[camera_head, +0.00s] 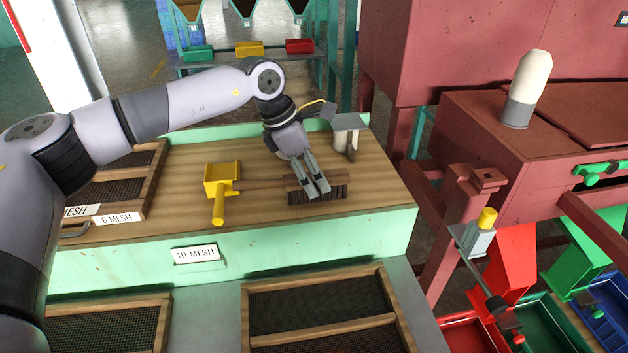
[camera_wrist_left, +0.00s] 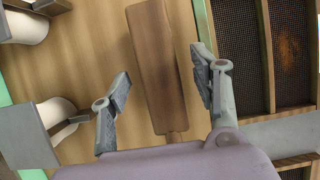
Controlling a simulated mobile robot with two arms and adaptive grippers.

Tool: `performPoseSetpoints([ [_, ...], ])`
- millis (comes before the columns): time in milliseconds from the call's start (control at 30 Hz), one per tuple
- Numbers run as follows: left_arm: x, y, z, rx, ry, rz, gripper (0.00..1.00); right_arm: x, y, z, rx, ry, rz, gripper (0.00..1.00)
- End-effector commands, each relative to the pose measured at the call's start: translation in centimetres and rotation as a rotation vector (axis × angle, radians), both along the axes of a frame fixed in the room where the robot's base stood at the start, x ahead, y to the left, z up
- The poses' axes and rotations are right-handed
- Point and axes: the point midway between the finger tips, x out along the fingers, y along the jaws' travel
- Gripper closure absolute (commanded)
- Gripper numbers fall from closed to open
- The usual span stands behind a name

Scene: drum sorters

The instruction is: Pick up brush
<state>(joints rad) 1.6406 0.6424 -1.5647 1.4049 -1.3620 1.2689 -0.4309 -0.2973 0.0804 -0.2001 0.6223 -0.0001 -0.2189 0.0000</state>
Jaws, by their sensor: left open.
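The brush (camera_head: 333,187) lies on the wooden top of the green bench, its brown wooden block above dark bristles and its thin handle pointing left toward the yellow scoop. In the left wrist view the brush's brown block (camera_wrist_left: 157,65) runs lengthwise between the fingers. My left gripper (camera_head: 321,189) is over the brush block in the head view. In the left wrist view the left gripper (camera_wrist_left: 163,88) is open, with one finger on each side of the block and visible gaps. Part of the block is hidden behind the fingers in the head view. My right gripper is not in view.
A yellow scoop (camera_head: 222,181) lies left of the brush. A grey-topped tool (camera_head: 347,124) stands behind the gripper near the bench's far edge. Framed mesh screens (camera_head: 318,303) lie in front. The bench top right of the brush is clear. A red machine (camera_head: 470,140) stands at right.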

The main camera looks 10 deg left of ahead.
Motion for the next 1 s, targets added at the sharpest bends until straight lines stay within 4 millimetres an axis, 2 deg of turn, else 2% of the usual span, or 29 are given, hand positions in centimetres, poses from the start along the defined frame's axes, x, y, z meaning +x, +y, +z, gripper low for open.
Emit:
performPoseSetpoints([
  [133,0.17,-0.31,-0.99,0.000,0.000,0.001,0.43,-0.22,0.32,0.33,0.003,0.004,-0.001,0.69],
  [367,0.21,-0.32,-1.08,0.000,0.000,0.001,0.45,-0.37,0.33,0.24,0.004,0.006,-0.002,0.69],
  [1000,0.21,-0.31,-1.02,-0.001,-0.001,0.000,0.87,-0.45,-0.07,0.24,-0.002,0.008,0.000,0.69],
])
